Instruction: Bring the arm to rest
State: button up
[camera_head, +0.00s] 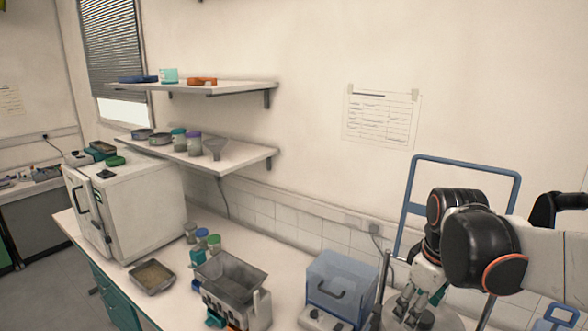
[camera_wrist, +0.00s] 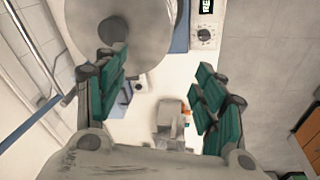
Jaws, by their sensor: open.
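My arm reaches in from the right edge of the head view. It is folded so that my gripper (camera_head: 424,290) points down, in front of the blue-framed stand (camera_head: 463,165) at the right end of the bench. In the wrist view my gripper (camera_wrist: 161,90) shows two green-padded fingers spread wide apart.
The bench holds a blue box (camera_head: 340,285), a grey sample splitter (camera_head: 232,285), a tray (camera_head: 152,277) and a white oven (camera_head: 130,210). A metal post (camera_head: 384,280) stands close to my gripper. Two wall shelves hang above (camera_head: 215,88). The open floor lies at left.

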jog(key=s+a+f+m+t+b, duration=0.4)
jog(key=s+f+m+b, duration=0.3)
jog(key=s+f+b, duration=0.3)
jog(key=shift+s+a+f+m+t+b, duration=0.35)
jog(key=shift+f+t+b, duration=0.25)
jog(key=shift+f+b, duration=0.25)
